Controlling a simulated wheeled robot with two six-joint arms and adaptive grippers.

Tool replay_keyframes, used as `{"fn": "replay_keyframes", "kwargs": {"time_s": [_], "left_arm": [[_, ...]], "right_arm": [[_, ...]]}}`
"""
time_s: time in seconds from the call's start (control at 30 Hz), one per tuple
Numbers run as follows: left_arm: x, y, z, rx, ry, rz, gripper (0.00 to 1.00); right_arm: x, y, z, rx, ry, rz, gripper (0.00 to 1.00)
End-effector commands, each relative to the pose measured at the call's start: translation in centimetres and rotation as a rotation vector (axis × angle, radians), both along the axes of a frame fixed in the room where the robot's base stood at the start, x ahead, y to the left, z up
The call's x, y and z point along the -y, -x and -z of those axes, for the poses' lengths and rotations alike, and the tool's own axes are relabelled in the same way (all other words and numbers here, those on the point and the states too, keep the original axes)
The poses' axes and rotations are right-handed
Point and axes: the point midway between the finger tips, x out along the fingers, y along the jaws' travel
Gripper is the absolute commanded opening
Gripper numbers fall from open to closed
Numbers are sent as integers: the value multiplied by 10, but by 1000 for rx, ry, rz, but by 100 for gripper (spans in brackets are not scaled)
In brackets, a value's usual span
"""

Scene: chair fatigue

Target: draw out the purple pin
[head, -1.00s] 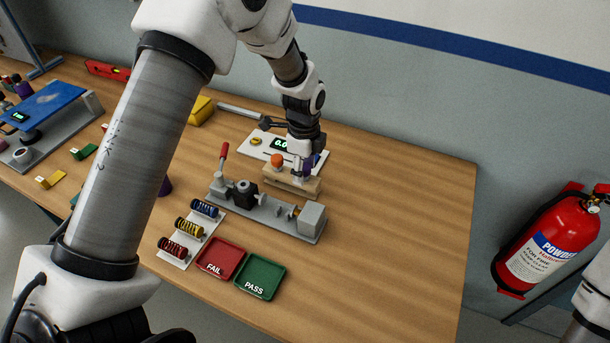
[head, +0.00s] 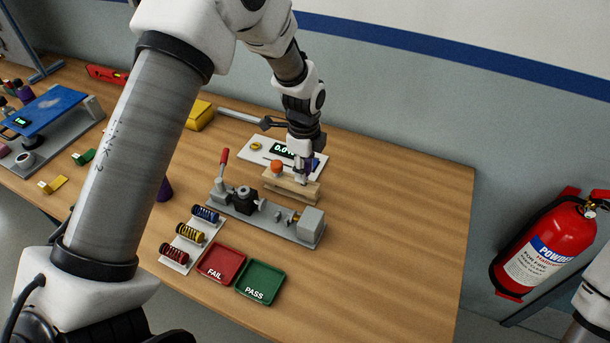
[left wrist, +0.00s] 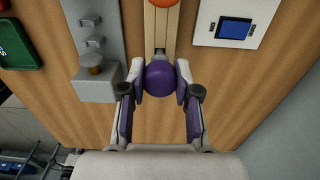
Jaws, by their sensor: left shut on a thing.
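The purple pin (left wrist: 160,78) shows in the left wrist view as a round purple head at the end of a pale wooden block. My left gripper (left wrist: 160,82) is shut on this head, with one fingertip on each side. An orange knob (head: 277,167) stands at the block's left part. My right gripper is out of view.
A grey fixture (head: 270,222) with a red lever lies just in front of the block. A white panel with a display (head: 284,150) is behind it. Red FAIL (head: 221,262) and green PASS (head: 260,280) trays are nearer. The table's right side is clear.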

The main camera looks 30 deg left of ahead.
Motion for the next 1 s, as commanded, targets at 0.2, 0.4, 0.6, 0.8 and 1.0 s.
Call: {"fn": "replay_keyframes", "kwargs": {"time_s": [0.2,0.4,0.6,0.8,1.0], "left_arm": [[0,0,-11,0,0,0,1],[0,0,-20,0,0,0,1],[0,0,-28,0,0,0,1],[0,0,-36,0,0,0,1],[0,0,-37,0,0,0,1]], "right_arm": [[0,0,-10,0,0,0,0],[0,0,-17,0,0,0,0],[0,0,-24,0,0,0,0],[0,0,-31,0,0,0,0],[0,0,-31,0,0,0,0]]}}
